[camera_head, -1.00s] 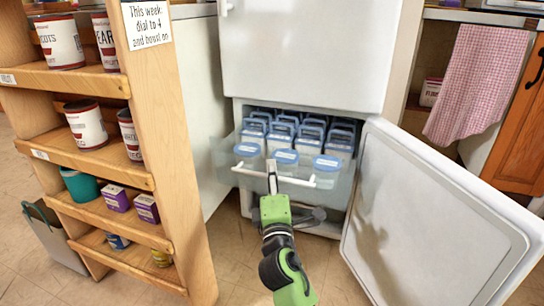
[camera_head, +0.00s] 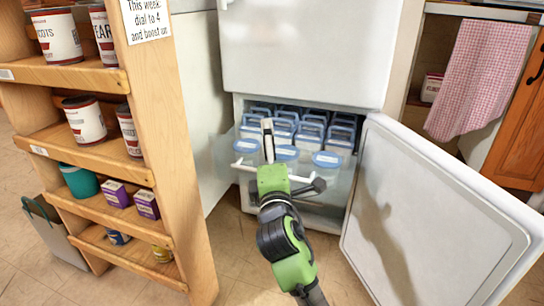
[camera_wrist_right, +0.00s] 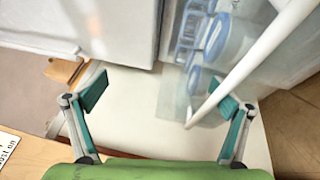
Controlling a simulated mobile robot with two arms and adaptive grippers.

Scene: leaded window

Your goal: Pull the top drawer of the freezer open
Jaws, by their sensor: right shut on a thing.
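The freezer's top drawer (camera_head: 225,156) is a clear bin that stands out from the lower compartment. It holds several tubs with blue lids. Its white handle (camera_head: 301,179) runs across the front, partly hidden by my right gripper. My right gripper (camera_head: 268,140) comes up from below, in front of the drawer, with a fingertip reaching above the handle line. My left gripper is out of view.
The freezer door (camera_head: 440,215) stands wide open at the right. A wooden shelf unit (camera_head: 165,130) with cans stands close on the left. The upper fridge door (camera_head: 305,50) is shut. Tiled floor shows below the drawer.

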